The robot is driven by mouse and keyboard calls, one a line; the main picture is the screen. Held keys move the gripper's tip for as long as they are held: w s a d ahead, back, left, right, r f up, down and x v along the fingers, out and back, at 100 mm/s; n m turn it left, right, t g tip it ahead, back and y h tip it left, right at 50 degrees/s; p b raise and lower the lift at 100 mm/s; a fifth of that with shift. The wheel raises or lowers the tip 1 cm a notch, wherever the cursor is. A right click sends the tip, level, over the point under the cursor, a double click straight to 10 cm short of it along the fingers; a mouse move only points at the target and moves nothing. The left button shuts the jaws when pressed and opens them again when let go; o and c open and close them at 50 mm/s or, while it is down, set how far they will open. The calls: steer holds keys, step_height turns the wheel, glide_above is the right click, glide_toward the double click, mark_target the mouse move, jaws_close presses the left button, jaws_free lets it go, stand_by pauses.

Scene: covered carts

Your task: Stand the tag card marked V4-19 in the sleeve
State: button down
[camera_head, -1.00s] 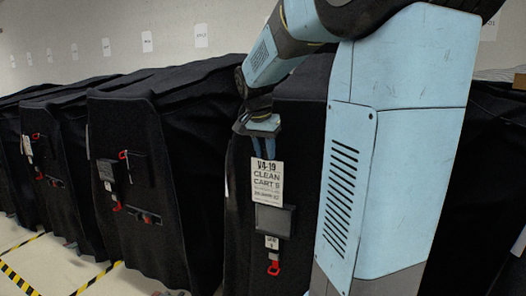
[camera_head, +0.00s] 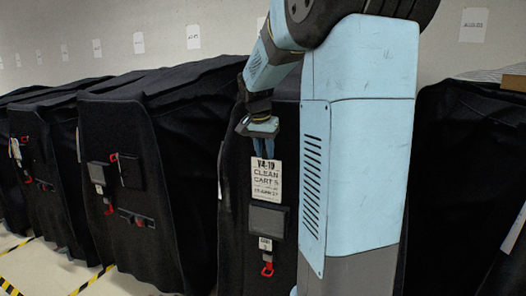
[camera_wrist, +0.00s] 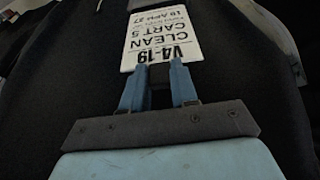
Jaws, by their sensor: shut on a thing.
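My gripper (camera_head: 264,148) points down in front of a black covered cart and is shut on the top edge of the white tag card (camera_head: 266,182), marked V4-19, CLEAN, CART 5. The card hangs upright below the fingers. In the wrist view the card (camera_wrist: 162,38) shows upside down, held between my two blue fingertips (camera_wrist: 159,76). A dark sleeve (camera_head: 268,220) is on the cart front directly below the card. The card's lower edge is at or just above the sleeve's top in the head view; I cannot tell whether it is inside.
Below the sleeve hang a small white label (camera_head: 265,244) and a red clip (camera_head: 267,268). Other covered carts (camera_head: 120,170) stand at left with sleeves and red clips. Yellow-black tape (camera_head: 92,281) marks the floor.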

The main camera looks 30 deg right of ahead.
mark_target(265, 183)
steer(key=shift+w+d+f, duration=0.25)
steer(key=shift+w+d, duration=0.15)
steer(key=shift+d, duration=0.1)
steer(key=shift+f, duration=1.6)
steer(key=shift+s+a+f, duration=0.1)
steer(key=shift+s+f, duration=0.1)
steer(key=shift+f, duration=0.4)
steer(key=shift+s+a+f, duration=0.1)
steer(key=shift+s+f, duration=0.1)
steer(key=shift+f, duration=0.45)
steer(key=shift+s+f, duration=0.2)
steer(key=shift+f, duration=0.4)
steer(key=shift+s+f, duration=0.3)
steer(key=shift+a+x, duration=0.25)
steer(key=shift+x, duration=0.7)
steer(key=shift+g, duration=0.3)
steer(key=w+f, duration=0.2)
steer(key=w, duration=0.1)
steer(key=shift+w+f, duration=0.3)
steer(key=shift+f, duration=0.05)
steer(key=s+r, duration=0.2)
steer(key=shift+s+d, duration=0.15)
steer(key=shift+s, duration=0.25)
steer(key=shift+w+f, duration=0.25)
steer(key=shift+w, duration=0.2)
steer(key=shift+s+r, duration=0.15)
steer(key=shift+f, duration=1.1)
